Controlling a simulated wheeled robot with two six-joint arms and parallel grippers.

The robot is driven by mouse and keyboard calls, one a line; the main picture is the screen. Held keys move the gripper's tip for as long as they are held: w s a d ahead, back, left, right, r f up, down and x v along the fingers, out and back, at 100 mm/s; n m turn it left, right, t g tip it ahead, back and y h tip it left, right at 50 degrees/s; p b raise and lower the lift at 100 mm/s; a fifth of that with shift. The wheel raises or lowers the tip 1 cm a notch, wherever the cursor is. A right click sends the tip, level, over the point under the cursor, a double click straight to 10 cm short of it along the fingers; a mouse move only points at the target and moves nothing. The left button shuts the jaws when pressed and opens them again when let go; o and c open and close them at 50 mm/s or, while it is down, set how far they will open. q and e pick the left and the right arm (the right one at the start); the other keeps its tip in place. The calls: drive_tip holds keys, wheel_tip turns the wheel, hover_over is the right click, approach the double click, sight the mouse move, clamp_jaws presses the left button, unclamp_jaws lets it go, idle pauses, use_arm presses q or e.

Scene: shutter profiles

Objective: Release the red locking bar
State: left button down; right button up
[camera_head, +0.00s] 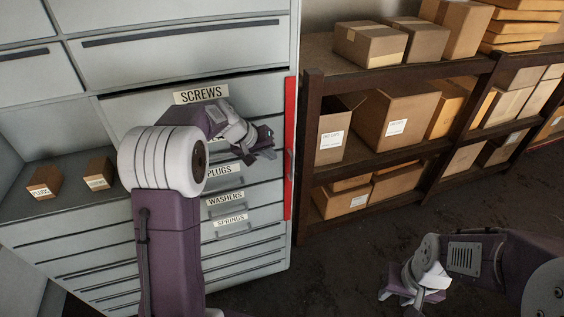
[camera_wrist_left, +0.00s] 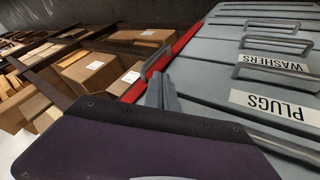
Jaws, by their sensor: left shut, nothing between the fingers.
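The red locking bar (camera_head: 290,105) runs upright along the right front edge of the grey drawer cabinet (camera_head: 255,25). In the left wrist view the red bar (camera_wrist_left: 185,41) runs slanting beside the drawers, with a grey handle (camera_wrist_left: 157,62) on it. My left gripper (camera_head: 271,143) is shut and empty, just left of the bar in the head view. Its fingertips (camera_wrist_left: 162,90) point towards the bar's handle in the wrist view; I cannot tell whether they touch it. My right gripper (camera_head: 402,296) hangs low at the right, far from the bar; its finger opening is unclear.
Drawers carry labels: SCREWS (camera_head: 201,94), PLUGS, WASHERS (camera_head: 226,198) and SPRINGS. A dark gap shows above the SCREWS drawer. Two small boxes (camera_head: 98,174) sit on the left ledge. A brown shelf (camera_head: 312,130) with cardboard boxes stands right of the cabinet. The floor before it is clear.

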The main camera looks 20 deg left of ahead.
use_arm(q)
drive_tip(key=x, duration=0.9)
drive_tip(key=shift+w+d+f+p, duration=0.1)
drive_tip(key=shift+w+f+p, duration=0.1)
drive_tip(key=shift+f+p, duration=0.1)
